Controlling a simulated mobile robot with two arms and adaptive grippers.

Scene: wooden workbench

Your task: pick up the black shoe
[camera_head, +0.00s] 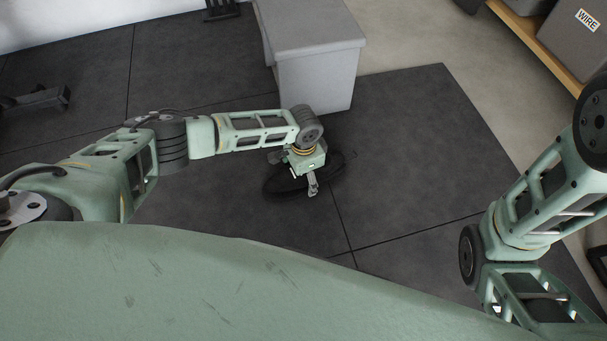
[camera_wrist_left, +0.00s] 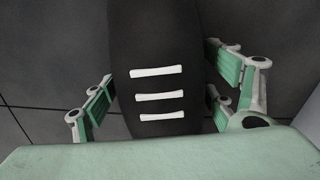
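The black shoe (camera_head: 284,186) lies on the dark mat, below and partly hidden by my left gripper (camera_head: 312,184). In the left wrist view the shoe (camera_wrist_left: 157,40) fills the middle, with three white bars across its top. My left gripper (camera_wrist_left: 160,100) is open there, with one finger on each side of the shoe. A narrow gap seems to show between the fingers and its sides. My right arm shows at the right of the head view, but its gripper is out of frame.
A grey box-shaped block (camera_head: 315,80) stands just behind the shoe. Dark floor mats (camera_head: 415,150) lie around it, clear to the right. A wooden shelf with a grey bin (camera_head: 575,45) is at the top right. A black metal foot (camera_head: 35,100) stands at far left.

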